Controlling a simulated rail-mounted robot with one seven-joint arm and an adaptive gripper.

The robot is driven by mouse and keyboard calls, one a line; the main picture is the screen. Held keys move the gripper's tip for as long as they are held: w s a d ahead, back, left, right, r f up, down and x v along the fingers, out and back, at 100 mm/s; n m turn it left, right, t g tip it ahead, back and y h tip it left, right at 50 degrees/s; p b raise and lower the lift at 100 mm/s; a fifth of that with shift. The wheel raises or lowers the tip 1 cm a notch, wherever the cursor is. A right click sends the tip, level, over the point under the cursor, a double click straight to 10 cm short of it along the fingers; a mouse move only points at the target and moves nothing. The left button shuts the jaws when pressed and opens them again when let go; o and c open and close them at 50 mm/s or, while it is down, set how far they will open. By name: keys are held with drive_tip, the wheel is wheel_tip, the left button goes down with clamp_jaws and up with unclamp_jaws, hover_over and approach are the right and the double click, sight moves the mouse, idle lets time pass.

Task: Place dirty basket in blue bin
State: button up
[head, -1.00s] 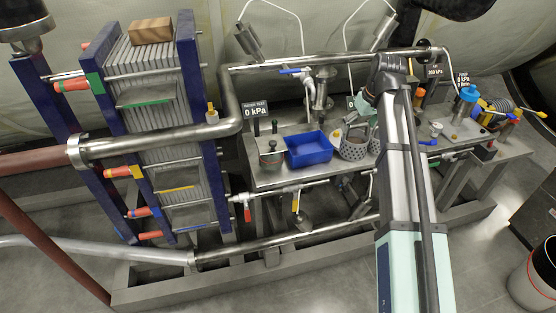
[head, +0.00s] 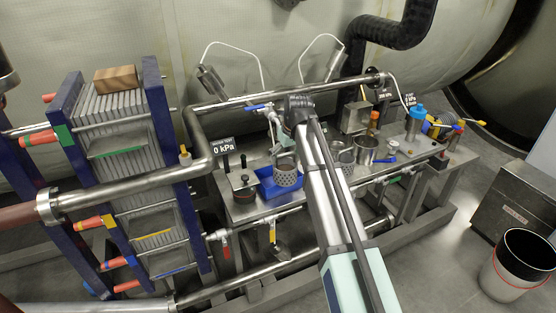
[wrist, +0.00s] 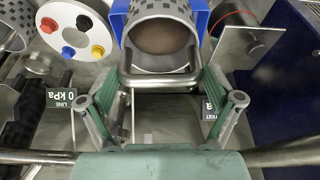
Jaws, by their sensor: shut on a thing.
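The dirty basket (head: 289,173), a grey perforated metal cup with brownish residue inside, hangs from my gripper (head: 284,143). In the wrist view the basket (wrist: 160,45) shows its open mouth and a wire handle between the green fingers of my gripper (wrist: 160,82), which are shut on that handle. The blue bin (head: 266,188) is on the steel bench, and the basket overlaps its right part. Blue bin walls (wrist: 117,20) show on both sides of the basket in the wrist view. I cannot tell whether the basket touches the bin floor.
A lidded pot (head: 243,190) with a black knob stands left of the bin. Another perforated basket (head: 341,157) and a steel pot (head: 366,150) stand to the right. A pipe with a blue-handled valve (head: 258,107) runs behind, close to my gripper.

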drive_tip(key=p, duration=0.1)
hover_over(285, 166)
drive_tip(key=w+a, duration=0.2)
drive_tip(key=a, duration=0.1)
wheel_tip(285, 166, down, 7)
drive_tip(key=p, duration=0.1)
drive_tip(key=shift+s+d+p, duration=0.25)
drive_tip(key=shift+s+p, duration=0.05)
drive_tip(key=shift+s, duration=0.1)
drive_tip(key=shift+f, duration=0.15)
drive_tip(key=o, duration=1.5)
